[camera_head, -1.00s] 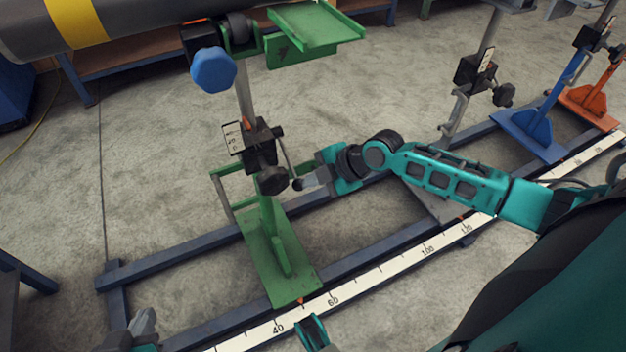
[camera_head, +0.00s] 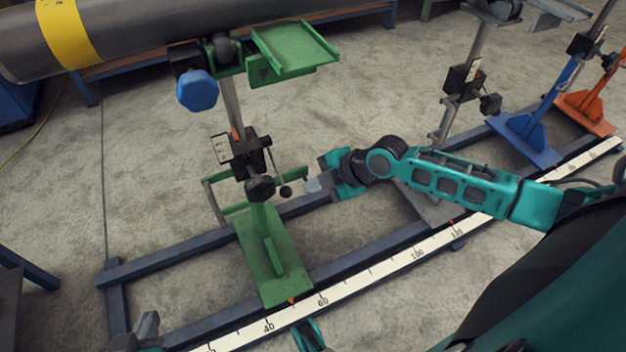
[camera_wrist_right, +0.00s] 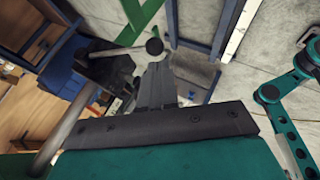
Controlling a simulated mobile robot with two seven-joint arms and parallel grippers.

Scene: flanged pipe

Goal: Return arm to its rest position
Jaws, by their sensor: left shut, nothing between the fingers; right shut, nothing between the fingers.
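My right gripper (camera_head: 313,186) is shut and empty in the head view. It is just right of the dark ball knob (camera_head: 286,191) on the lever of the green pipe stand (camera_head: 270,262), with a small gap seen between them. In the right wrist view, my shut right fingers (camera_wrist_right: 155,82) point towards the black ball knob (camera_wrist_right: 153,46); depth there is hard to judge. My left gripper (camera_head: 148,325) is at the bottom left of the head view, shut and partly cut off, away from the stand.
A grey pipe (camera_head: 150,32) with a yellow band lies across the top left by the green stand. A blue hand knob (camera_head: 197,91) sticks out below it. Blue rails and a white ruler (camera_head: 375,277) run under the stands. A blue stand (camera_head: 530,130) and an orange stand (camera_head: 590,105) are at right.

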